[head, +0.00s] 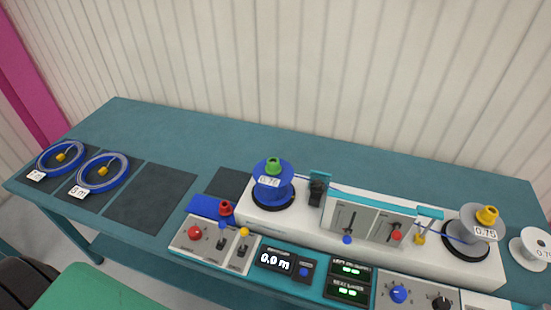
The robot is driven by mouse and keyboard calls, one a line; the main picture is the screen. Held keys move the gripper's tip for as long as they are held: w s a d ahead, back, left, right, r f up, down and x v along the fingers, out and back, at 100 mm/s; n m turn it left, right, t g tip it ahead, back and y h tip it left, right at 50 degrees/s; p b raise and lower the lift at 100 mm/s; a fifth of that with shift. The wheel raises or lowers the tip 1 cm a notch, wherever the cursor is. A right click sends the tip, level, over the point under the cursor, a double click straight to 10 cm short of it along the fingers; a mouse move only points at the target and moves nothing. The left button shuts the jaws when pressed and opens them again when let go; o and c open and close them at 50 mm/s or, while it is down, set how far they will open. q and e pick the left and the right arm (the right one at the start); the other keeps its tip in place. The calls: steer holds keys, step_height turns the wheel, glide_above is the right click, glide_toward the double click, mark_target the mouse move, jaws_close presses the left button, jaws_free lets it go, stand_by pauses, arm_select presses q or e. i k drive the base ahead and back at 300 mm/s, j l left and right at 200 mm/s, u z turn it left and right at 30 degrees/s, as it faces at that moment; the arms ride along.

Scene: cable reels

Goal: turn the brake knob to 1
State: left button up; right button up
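Two knobs are on a light control panel (381,305) at the bottom right of the head view: a blue knob (398,294) and a black knob (440,303). Their labels and scale marks are too small to read, so I cannot tell which is the brake knob or where it points. The lower edge of this panel is cut off by the frame. Neither of my grippers can be made out in the head view, and nothing is seen touching the knobs.
A white machine (310,222) carries a blue reel (272,184) and a grey reel (484,222). A length display (276,260) reads 0.0 m. A switch panel (190,247) stands left. Two blue cable coils (102,187) lie on dark mats; the table's (215,145) back strip is clear.

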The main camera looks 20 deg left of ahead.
mark_target(195, 233)
steer(key=u, duration=1.3)
